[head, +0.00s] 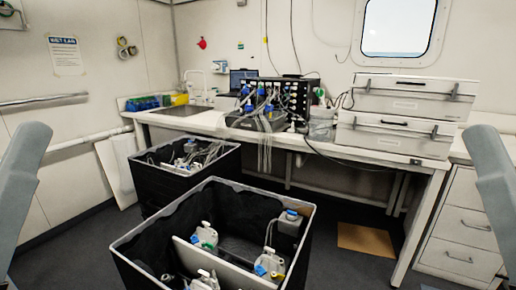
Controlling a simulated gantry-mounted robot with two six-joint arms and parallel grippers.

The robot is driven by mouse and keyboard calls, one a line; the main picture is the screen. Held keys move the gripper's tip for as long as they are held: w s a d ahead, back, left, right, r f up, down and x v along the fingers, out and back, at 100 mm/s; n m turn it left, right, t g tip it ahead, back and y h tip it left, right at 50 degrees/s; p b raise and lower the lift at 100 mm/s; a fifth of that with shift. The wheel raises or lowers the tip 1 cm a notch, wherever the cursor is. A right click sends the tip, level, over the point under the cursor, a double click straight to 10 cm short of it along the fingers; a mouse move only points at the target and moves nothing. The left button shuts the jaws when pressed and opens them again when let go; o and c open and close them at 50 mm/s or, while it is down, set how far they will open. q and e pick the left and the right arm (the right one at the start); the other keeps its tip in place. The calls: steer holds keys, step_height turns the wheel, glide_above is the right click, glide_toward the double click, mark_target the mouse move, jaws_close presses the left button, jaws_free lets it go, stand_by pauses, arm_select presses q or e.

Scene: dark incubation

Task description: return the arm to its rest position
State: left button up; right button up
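Only grey upper links of my two arms show in the head view, at the left and right edges. Neither gripper is in the picture, so I cannot see whether either is open or shut. Nothing held by them is visible.
Two black bins stand on the floor, a near one (258,188) and a far one (150,203), with bottles inside. The bench (375,155) carries stacked grey cases (400,135) and a black rack (292,92) with tubes. White drawers (465,222) stand at right. A brown mat (365,239) lies on the floor.

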step_height(320, 180, up, 36)
steer(key=p, duration=3.3)
step_height(320, 180, down, 55)
steer(key=b, duration=5.5)
steer(key=shift+b, duration=0.35)
